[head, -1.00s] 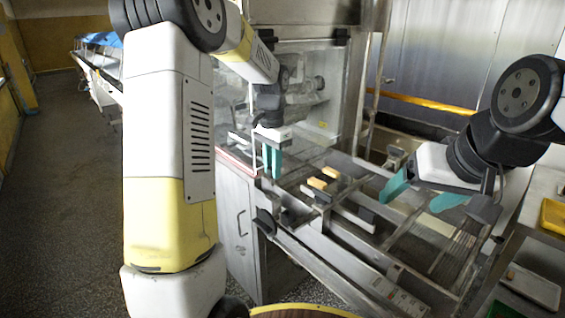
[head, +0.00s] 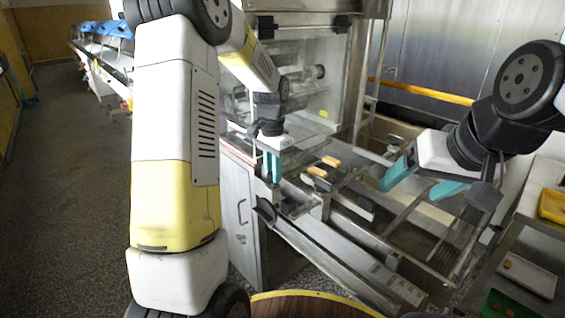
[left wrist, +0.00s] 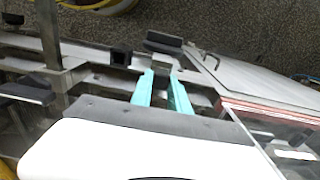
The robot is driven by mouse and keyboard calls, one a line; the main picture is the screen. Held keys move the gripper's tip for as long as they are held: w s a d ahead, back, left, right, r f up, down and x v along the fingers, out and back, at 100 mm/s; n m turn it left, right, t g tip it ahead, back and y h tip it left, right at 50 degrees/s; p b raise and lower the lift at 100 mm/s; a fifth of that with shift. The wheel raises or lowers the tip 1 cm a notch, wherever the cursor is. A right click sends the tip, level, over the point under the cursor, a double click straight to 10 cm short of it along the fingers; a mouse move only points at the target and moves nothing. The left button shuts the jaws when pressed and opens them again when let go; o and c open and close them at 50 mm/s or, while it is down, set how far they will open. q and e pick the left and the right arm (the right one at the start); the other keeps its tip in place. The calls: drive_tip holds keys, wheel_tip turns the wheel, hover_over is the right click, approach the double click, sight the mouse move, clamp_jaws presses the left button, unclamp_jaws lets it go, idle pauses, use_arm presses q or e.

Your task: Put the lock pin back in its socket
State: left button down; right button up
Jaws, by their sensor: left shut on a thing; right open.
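My left gripper (head: 272,167) points down at the left front corner of the machine frame, above the cabinet. Its teal fingers are shut on a small grey thing (left wrist: 162,62), which looks like the lock pin. Only a little of it shows between the fingertips in the left wrist view; it is hidden in the head view. The socket cannot be clearly made out; I cannot tell whether the pin touches anything. My right gripper (head: 423,182) is open and empty over the right part of the frame.
Orange-brown pieces (head: 331,161) lie on the machine's frame between the grippers. A metal rail (head: 340,262) runs along its front. A clear panel stands behind my left gripper. A yellow tray (head: 553,206) and a white tray (head: 527,277) are at the right. Open floor lies at the left.

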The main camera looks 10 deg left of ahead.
use_arm(q)
drive_tip(key=shift+f, duration=0.65)
idle(0.7)
drive_tip(key=c, duration=1.2)
unclamp_jaws()
wheel_tip(320, 180, up, 7)
drive_tip(key=shift+r, duration=0.2)
drive_tip(key=s+r+n+t, duration=0.2)
drive_tip(key=s+r, duration=0.1)
drive_tip(key=s, duration=0.5)
drive_tip(key=s+d+r+n+t+h, duration=0.1)
drive_tip(key=s+r+n+t, duration=0.1)
drive_tip(key=s, duration=0.6)
drive_tip(key=s+d+r+n+t+h, duration=0.1)
drive_tip(key=s+r+n+t, duration=0.1)
drive_tip(key=s+r, duration=0.3)
drive_tip(key=shift+s+r+n, duration=0.1)
drive_tip(key=shift+s+n, duration=0.4)
drive_tip(key=shift+s, duration=1.25)
